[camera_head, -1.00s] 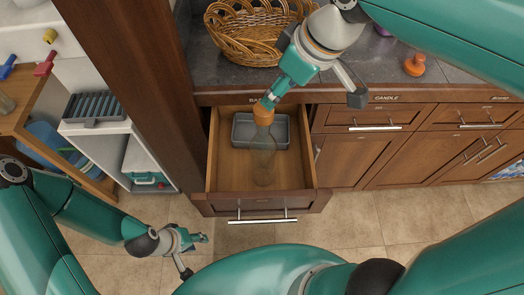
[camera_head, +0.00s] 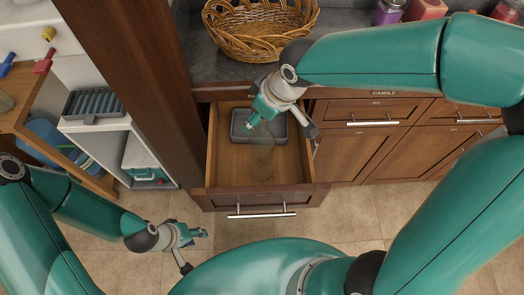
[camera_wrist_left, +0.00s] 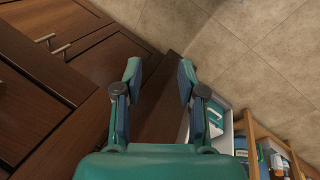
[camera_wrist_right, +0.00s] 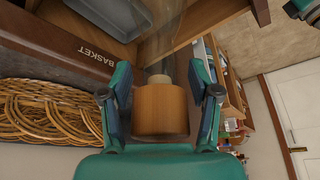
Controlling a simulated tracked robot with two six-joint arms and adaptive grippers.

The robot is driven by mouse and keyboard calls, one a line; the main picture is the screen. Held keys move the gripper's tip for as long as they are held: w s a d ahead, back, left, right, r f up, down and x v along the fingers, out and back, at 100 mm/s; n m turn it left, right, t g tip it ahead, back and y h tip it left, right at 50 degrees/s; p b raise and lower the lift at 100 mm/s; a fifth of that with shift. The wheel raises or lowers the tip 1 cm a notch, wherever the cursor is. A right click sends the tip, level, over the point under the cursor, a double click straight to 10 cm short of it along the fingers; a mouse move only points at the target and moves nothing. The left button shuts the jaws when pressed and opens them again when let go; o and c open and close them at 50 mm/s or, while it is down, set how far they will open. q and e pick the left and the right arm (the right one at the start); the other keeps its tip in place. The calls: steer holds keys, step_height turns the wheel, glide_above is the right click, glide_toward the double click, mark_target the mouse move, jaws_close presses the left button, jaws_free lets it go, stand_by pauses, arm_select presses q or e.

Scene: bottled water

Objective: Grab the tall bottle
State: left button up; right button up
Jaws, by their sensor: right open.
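The tall bottle is clear glass with an orange-brown cap and stands in the open drawer (camera_head: 210,165). In the head view its faint clear body (camera_head: 262,165) shows, and my right gripper (camera_head: 281,126) hides the cap. In the right wrist view the cap (camera_wrist_right: 162,110) sits between the fingers of my right gripper, which is open; I cannot tell whether either finger touches it. My left gripper (camera_head: 192,250) is open and empty, low over the floor in front of and left of the drawer.
A grey tray (camera_head: 240,128) lies at the back of the drawer. A wicker basket (camera_head: 240,40) stands on the counter behind it. A purple jar (camera_head: 388,12) is at the counter's back right. A dark wooden post (camera_head: 140,75) rises left of the drawer. The tiled floor ahead is clear.

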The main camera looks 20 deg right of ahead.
steer(key=shift+w+f, duration=0.1)
steer(key=shift+f, duration=0.25)
jaws_close()
steer(key=shift+r, duration=0.25)
